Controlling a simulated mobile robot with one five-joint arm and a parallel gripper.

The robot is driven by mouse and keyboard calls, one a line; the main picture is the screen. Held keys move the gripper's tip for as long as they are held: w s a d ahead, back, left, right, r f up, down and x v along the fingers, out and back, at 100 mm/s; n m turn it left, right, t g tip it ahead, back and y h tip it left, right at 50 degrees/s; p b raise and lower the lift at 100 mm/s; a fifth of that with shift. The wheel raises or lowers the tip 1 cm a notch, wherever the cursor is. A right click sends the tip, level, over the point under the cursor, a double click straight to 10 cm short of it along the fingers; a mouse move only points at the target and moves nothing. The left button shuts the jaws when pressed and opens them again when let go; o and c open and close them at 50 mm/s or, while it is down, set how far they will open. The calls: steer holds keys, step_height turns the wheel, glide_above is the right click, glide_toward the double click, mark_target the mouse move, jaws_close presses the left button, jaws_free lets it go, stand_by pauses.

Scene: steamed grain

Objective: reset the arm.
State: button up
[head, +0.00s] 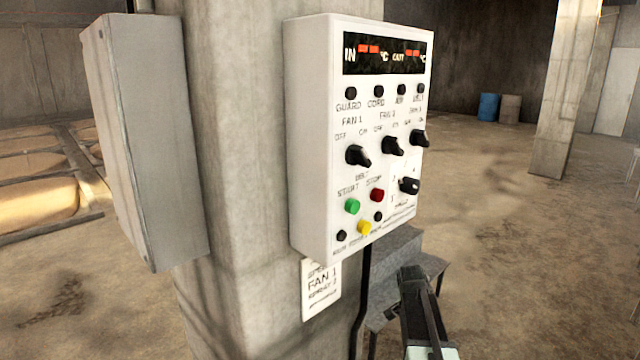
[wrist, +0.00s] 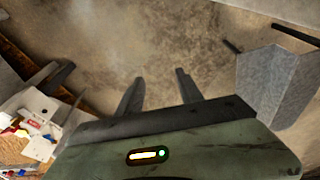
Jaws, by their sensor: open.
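My gripper (wrist: 158,88) shows in the wrist view with two dark fingers apart and nothing between them. Bare floor lies beyond the fingertips. In the head view my arm's dark end shows at the lower right, below and to the right of a white control panel (head: 310,150), apart from it in the picture. The panel has a red display, several black knobs, and green, red and yellow buttons. Whether the gripper is level with any nearby surface cannot be told.
The panel is on a concrete pillar (head: 235,130), with a grey box (head: 150,140) on its left side. A paper notice (head: 321,290) and black cable hang below. Grey metal steps (head: 395,245) stand behind my arm. Open floor (head: 490,210) lies to the right.

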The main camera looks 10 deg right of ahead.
steer(key=s+a+r+n+p, duration=0.1)
steer(key=s+a+n, duration=0.25)
steer(key=a, duration=1.15)
steer(key=s+a+n+y, duration=0.2)
steer(key=s+a+n, duration=0.6)
steer(key=n, duration=0.1)
steer(key=shift+a+g, duration=0.35)
steer(key=shift+g, duration=0.05)
steer(key=shift+r, duration=0.1)
